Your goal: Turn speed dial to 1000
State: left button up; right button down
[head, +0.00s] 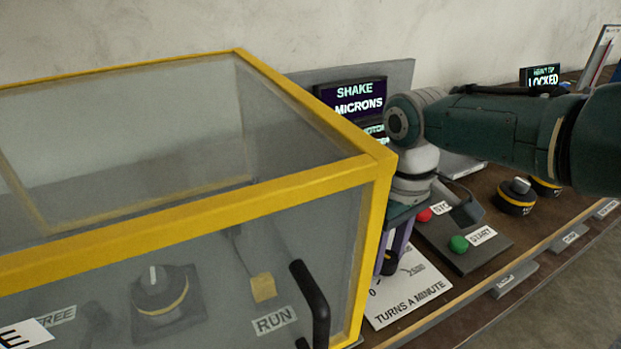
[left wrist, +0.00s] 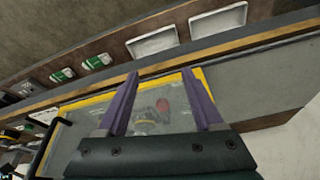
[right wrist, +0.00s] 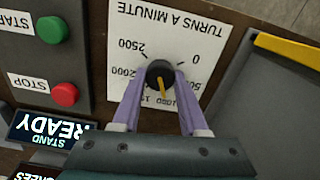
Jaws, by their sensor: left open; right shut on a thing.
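The speed dial (right wrist: 160,72) is a small black knob with a yellow pointer, on a white plate (right wrist: 172,22) marked TURNS A MINUTE. My right gripper (right wrist: 161,78) is shut on the knob, one purple finger on each side. In the right wrist view the pointer aims down the picture, towards the partly hidden 1000 and 1500 marks; the exact reading is unclear. In the head view my right gripper (head: 393,258) reaches down to the plate (head: 408,295) and mostly hides the knob. My left gripper (left wrist: 165,85) is open and empty in the left wrist view.
A yellow-framed clear box (head: 375,190) stands close left of the dial plate. Right of the plate are a red stop button (head: 424,215) and a green start button (head: 458,243). A display (head: 355,98) reads SHAKE MICRONS behind. Other dials (head: 516,197) stand further right.

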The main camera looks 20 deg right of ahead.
aim_at(386, 257)
dwell(0.3)
jog(key=shift+c, duration=2.2)
grip_release()
jog(key=shift+r, duration=0.1)
notch_tip(386, 257, up, 10)
jog(key=p, duration=0.5)
